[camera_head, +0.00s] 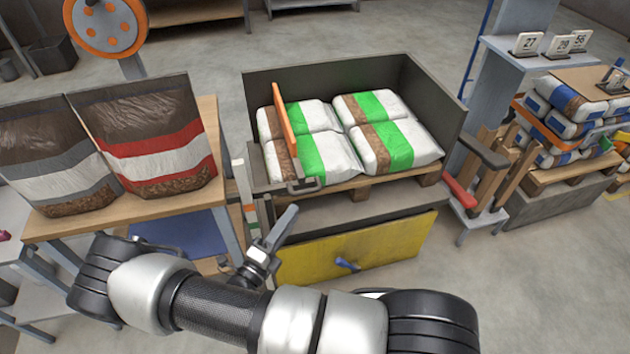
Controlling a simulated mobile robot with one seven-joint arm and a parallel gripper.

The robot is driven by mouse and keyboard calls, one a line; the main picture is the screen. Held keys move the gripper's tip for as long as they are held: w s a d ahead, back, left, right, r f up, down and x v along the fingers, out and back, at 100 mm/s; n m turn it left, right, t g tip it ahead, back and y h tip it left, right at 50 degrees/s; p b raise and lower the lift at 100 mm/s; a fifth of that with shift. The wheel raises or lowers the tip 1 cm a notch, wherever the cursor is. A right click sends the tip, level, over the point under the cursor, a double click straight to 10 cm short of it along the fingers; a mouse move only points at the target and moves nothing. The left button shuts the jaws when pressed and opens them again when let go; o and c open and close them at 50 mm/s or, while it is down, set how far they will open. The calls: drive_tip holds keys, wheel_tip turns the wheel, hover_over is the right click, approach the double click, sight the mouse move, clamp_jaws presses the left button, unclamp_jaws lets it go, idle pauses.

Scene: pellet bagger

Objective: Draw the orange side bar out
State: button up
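The orange side bar (284,119) is a narrow slat at the left of the open-fronted grey bin (345,76). It slants from the upper left down toward the bin's front left corner, in front of the left-hand bags. A dark handle-like bracket (304,186) sits just below its lower end. My gripper (277,228) is below and slightly left of the bracket, in front of the bin and apart from the bar in the picture. One grey finger points up and to the right. The other finger is not clear, so the opening cannot be judged.
White, green and brown bags (379,146) lie on a pallet inside the bin. A yellow panel (355,246) with a blue handle is below. A table with two large pellet bags (150,135) stands left. A stand with a red-ended lever (459,192) is right.

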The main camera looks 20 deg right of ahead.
sight(316, 181)
drive_tip(key=b+x, duration=0.1)
drive_tip(key=x, duration=1.2)
drive_tip(key=shift+w+d, duration=0.2)
drive_tip(key=shift+d, duration=0.1)
drive_tip(key=shift+c, duration=0.3)
drive_tip(key=shift+r, duration=0.1)
clamp_jaws()
